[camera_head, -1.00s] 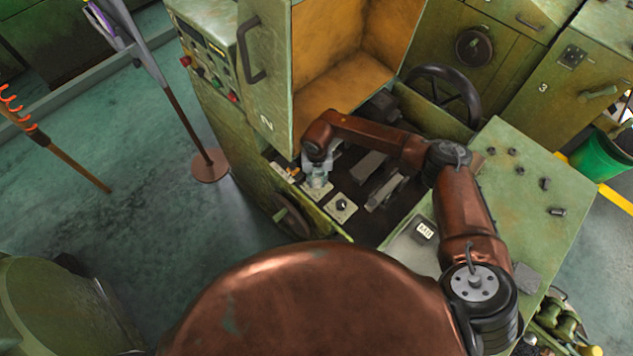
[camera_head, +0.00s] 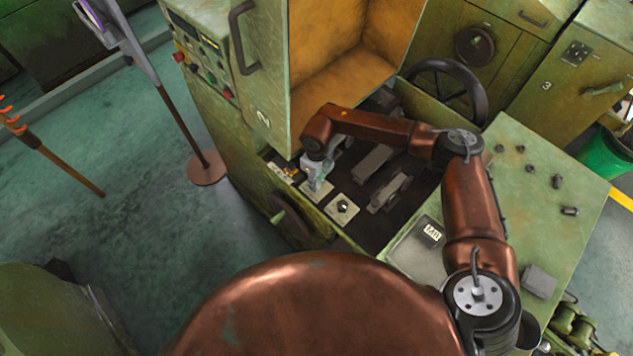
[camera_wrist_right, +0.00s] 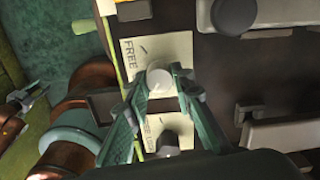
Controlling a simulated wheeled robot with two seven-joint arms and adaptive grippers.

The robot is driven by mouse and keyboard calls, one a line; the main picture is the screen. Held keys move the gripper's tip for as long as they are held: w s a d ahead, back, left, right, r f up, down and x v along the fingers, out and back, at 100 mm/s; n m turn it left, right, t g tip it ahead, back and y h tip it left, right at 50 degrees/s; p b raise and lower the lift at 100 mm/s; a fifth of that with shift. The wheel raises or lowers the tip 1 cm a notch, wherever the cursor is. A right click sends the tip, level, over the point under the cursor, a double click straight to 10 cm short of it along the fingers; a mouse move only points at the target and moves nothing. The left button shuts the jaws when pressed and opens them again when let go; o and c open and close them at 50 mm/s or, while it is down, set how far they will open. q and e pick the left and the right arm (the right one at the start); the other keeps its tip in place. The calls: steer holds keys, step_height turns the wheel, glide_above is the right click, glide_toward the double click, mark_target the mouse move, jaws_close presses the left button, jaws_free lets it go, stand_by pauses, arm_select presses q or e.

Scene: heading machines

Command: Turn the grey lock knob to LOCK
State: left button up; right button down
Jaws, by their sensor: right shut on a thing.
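The grey lock knob (camera_wrist_right: 158,80) sits on a pale plate (camera_wrist_right: 162,50) on the machine's dark bed. The word FREE shows on the plate; its LOCK mark is hidden, and I cannot tell where the knob points. My right gripper (camera_wrist_right: 155,86) is shut on the knob, one finger on each side. In the head view my right gripper (camera_head: 316,184) is over this plate and covers most of the knob. At the left of the right wrist view, a small dark part beside my copper body may be my left gripper (camera_wrist_right: 27,96); its jaws are unclear.
A second, dark knob (camera_head: 343,207) on its own pale plate is close beside my right gripper. A lever-like part (camera_head: 390,190) lies further right. The open machine door (camera_head: 262,75) and a black handwheel (camera_head: 447,88) are behind.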

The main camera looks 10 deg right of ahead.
steer(key=shift+n, duration=0.6)
steer(key=shift+b, duration=0.3)
steer(key=c, duration=1.7)
jaws_free()
steer(key=shift+o, duration=0.2)
step_height(320, 180, up, 12)
